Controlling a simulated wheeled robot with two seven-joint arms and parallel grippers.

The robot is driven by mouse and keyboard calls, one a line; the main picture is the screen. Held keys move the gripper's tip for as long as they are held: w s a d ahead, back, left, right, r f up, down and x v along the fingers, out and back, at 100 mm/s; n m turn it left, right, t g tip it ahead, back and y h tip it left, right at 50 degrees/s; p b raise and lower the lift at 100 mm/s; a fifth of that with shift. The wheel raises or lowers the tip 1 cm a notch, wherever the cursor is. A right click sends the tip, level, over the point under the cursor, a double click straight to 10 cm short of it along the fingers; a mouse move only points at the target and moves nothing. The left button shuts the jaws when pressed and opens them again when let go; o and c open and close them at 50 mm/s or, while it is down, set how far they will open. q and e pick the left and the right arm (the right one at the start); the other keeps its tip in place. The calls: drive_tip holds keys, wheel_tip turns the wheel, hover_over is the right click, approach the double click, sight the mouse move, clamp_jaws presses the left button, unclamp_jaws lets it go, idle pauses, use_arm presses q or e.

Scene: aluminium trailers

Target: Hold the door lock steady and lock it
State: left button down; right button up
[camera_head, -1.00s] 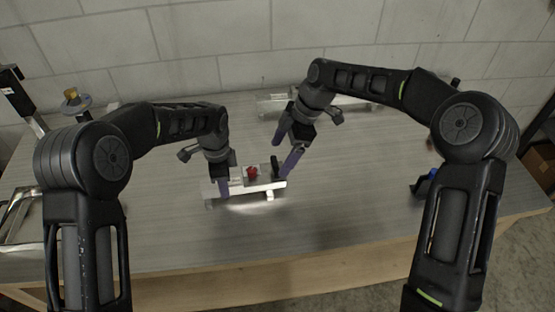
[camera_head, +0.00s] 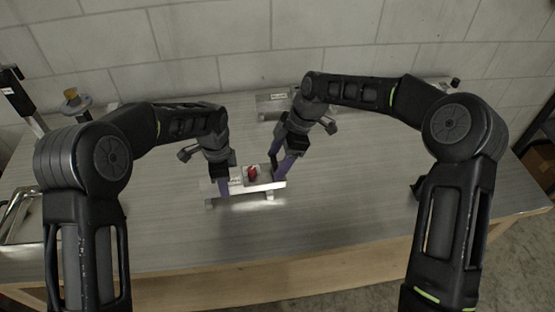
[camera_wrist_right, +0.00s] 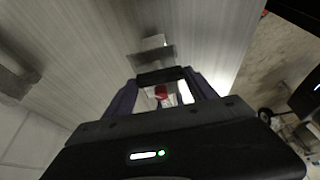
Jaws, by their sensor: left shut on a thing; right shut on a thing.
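The door lock (camera_head: 262,187) is a silvery metal bar assembly with a red part (camera_head: 252,173) on top and a dark handle (camera_head: 273,161) at its right end. My left gripper (camera_head: 223,187) is shut on the lock's left part. My right gripper (camera_head: 280,170) is shut at the lock's right end, on the dark handle. In the right wrist view, a dark bar (camera_wrist_right: 160,75) spans between the purple fingers, with the red part (camera_wrist_right: 161,92) behind it. The exact finger contacts are partly hidden.
The lock lies on a grey table (camera_head: 330,225) with clear room in front. Another metal piece (camera_head: 272,102) lies at the back near the block wall (camera_head: 220,40). A metal frame (camera_head: 22,215) and a stand with a yellow top (camera_head: 71,94) are at the left.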

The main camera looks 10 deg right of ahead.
drive_tip(key=shift+w, duration=0.1)
drive_tip(key=c, duration=0.6)
drive_tip(key=shift+o, duration=0.2)
drive_tip(key=shift+m, duration=0.3)
drive_tip(key=m+t, duration=0.1)
drive_tip(key=m, duration=0.2)
drive_tip(key=shift+t, duration=0.3)
drive_tip(key=m, duration=0.2)
drive_tip(key=m+t+h, duration=0.1)
drive_tip(key=shift+s+a+m, duration=0.1)
drive_tip(key=shift+s+m, duration=0.15)
drive_tip(key=shift+m, duration=0.15)
drive_tip(key=m+t+h, duration=0.1)
drive_tip(key=m, duration=0.5)
drive_tip(key=shift+s+a+t+h, duration=0.15)
drive_tip(key=shift+a+t+h, duration=0.05)
drive_tip(key=shift+t+h, duration=0.2)
drive_tip(key=m+h, duration=0.1)
drive_tip(key=m, duration=0.3)
drive_tip(key=shift+h, duration=0.3)
drive_tip(key=shift+m, duration=0.4)
